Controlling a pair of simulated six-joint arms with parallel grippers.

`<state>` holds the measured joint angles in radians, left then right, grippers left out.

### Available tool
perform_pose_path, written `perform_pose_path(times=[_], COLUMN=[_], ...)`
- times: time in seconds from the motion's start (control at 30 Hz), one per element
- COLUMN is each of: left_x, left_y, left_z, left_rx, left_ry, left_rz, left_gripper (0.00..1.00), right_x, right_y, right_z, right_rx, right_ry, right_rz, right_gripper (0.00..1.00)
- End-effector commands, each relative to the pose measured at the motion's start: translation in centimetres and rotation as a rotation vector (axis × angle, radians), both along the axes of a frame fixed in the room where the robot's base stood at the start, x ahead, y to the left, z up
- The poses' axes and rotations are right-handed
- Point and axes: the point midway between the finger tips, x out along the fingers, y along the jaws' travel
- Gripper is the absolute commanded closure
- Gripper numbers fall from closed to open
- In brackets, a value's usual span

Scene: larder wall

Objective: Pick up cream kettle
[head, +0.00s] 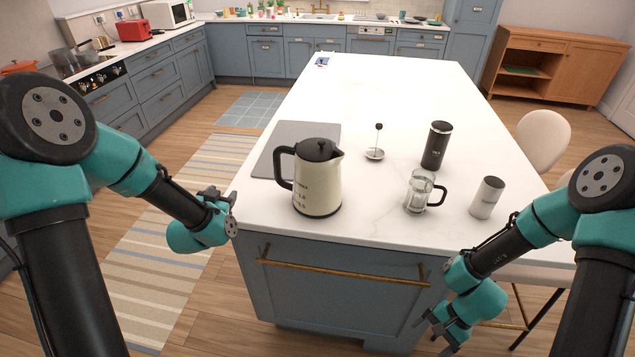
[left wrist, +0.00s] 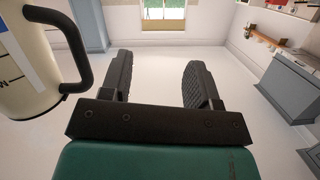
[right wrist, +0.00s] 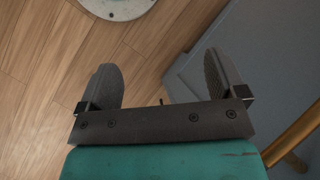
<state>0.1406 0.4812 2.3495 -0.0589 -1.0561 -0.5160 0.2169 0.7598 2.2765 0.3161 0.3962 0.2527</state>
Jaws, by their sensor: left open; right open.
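The cream kettle (head: 318,184) stands upright on the white island top, near its front left edge. It has a black lid and a black handle on its left side. My left gripper (head: 222,199) is open and empty, just left of the island edge and apart from the kettle. In the left wrist view the kettle (left wrist: 27,75) and its handle show at the left, outside the open fingers (left wrist: 158,80). My right gripper (head: 440,333) is low in front of the island at the right. In the right wrist view its fingers (right wrist: 165,82) are open and empty.
A grey mat (head: 270,150) lies behind the kettle. The island's far half is mostly clear. A brass rail (head: 340,276) crosses the island front.

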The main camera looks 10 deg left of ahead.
Motion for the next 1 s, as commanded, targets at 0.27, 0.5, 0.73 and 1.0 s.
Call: perform_pose_path(times=[0.27,0.5,0.73,1.0], left_x=[-1.9,-3.7,-4.0,-3.7], left_y=[-7.9,-12.1,-12.7,-12.7], left_z=[3.1,5.0,5.3,5.3], left_rx=[-0.106,-0.180,-0.194,-0.193], left_ry=[-0.123,-0.197,-0.209,-0.208], left_rz=[-0.089,-0.143,-0.152,-0.151], left_gripper=[0.44,0.44,0.44,0.44], right_x=[-1.1,-1.1,-1.0,-1.0], right_y=[0.8,2.1,2.4,2.4], right_z=[-4.6,-6.0,-6.2,-6.2], right_rx=[-0.104,-0.128,-0.130,-0.130], right_ry=[-0.298,-0.513,-0.555,-0.553], right_rz=[0.279,0.445,0.471,0.468], right_gripper=[0.10,0.10,0.10,0.10])
